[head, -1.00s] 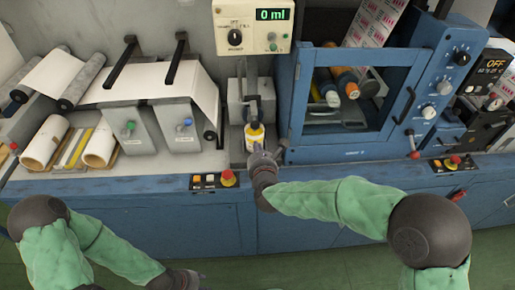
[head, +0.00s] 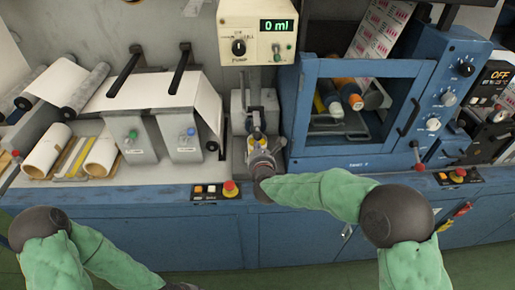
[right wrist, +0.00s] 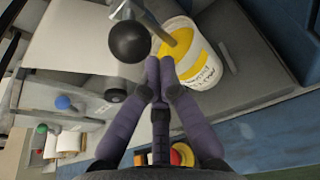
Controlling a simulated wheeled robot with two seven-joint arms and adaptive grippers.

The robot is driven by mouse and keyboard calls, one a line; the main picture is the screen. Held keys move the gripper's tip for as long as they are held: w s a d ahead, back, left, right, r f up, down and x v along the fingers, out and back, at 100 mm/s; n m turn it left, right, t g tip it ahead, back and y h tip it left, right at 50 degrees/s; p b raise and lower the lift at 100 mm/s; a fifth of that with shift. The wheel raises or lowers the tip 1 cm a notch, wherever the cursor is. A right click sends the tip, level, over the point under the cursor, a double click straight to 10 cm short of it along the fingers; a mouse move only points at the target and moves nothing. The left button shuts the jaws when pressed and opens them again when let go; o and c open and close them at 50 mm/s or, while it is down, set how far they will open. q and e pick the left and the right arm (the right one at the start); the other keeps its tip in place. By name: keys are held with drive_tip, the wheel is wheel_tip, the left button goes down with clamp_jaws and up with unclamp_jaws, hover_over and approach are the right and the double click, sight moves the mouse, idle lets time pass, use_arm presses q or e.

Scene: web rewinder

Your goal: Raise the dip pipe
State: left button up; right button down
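A white container with yellow liquid (right wrist: 197,62) stands in the right wrist view. A grey dip pipe (right wrist: 165,32) slants down into it. A black ball knob (right wrist: 131,42) is beside the pipe, just left of my right fingertips. My right gripper (right wrist: 160,66) has its purple fingers together with nothing visible between them, at the container's near rim; contact cannot be told. In the head view my right gripper (head: 260,148) largely hides the container, below the grey pump stand (head: 240,110). My left gripper (head: 180,286) is cut off by the bottom edge.
A blue framed cabinet (head: 300,120) stands close on the right. Rollers and grey brackets (head: 185,140) stand left. A red stop button (head: 231,188) is on the blue front panel below.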

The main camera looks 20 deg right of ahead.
use_arm(q)
wheel_tip(320, 180, up, 6)
drive_tip(key=p, duration=0.5)
drive_tip(key=shift+f+p, duration=0.15)
drive_tip(key=shift+p, duration=0.2)
use_arm(e)
wheel_tip(320, 180, up, 18)
use_arm(q)
drive_tip(key=shift+f, duration=0.1)
use_arm(e)
drive_tip(key=shift+f, duration=0.15)
